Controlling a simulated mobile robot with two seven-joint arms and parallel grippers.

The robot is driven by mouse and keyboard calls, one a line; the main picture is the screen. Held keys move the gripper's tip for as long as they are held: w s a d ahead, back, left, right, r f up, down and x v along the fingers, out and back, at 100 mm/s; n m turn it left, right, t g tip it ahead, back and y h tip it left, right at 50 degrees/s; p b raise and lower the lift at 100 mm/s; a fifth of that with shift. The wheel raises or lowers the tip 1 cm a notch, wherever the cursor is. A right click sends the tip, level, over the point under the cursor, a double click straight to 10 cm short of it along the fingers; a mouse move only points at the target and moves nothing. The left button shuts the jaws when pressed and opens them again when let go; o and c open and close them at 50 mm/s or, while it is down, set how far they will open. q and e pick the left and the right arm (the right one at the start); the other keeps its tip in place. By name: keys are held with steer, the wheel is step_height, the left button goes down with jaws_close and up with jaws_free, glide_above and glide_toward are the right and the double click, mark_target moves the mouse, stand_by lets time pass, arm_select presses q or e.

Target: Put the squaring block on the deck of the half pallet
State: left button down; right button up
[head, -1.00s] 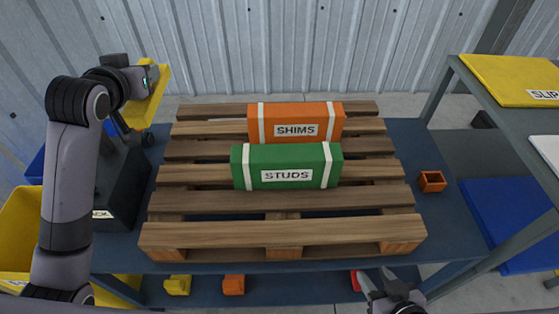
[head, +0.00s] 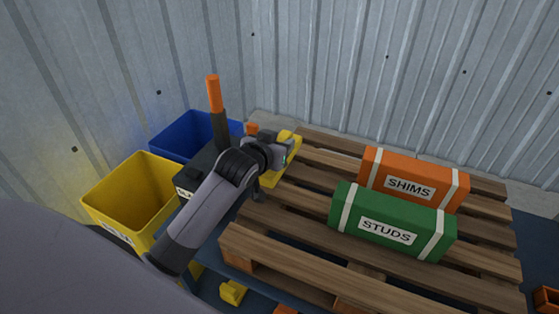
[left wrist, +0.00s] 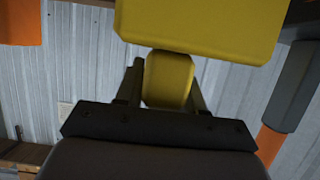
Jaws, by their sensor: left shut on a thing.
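The squaring block is yellow (head: 287,167), with a rounded yellow grip (left wrist: 168,80) that shows in the left wrist view. My left gripper (head: 272,152) is shut on this grip, between its two dark fingers. The block's body (left wrist: 200,25) lies beyond the fingers. In the head view the block is at the far left part of the half pallet (head: 285,252), which has brown wooden slats. My gripper and wrist partly hide it. I cannot tell whether its underside touches the slats. My right gripper is not in view.
A green STUDS box (head: 345,213) and an orange SHIMS box (head: 415,170) stand on the pallet's right half. Left of the pallet are a dark box (head: 196,165), an upright orange-topped handle (head: 213,95), a yellow bin (head: 130,195) and a blue bin (head: 180,130). Bare slats lie left of STUDS.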

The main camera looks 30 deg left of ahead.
arm_select(q)
step_height(320, 180, down, 4)
steer(key=shift+f+b, duration=0.1)
steer(key=shift+b, duration=0.4)
steer(key=shift+f, duration=0.1)
steer(key=shift+f, duration=0.15)
steer(key=c, duration=0.7)
jaws_free()
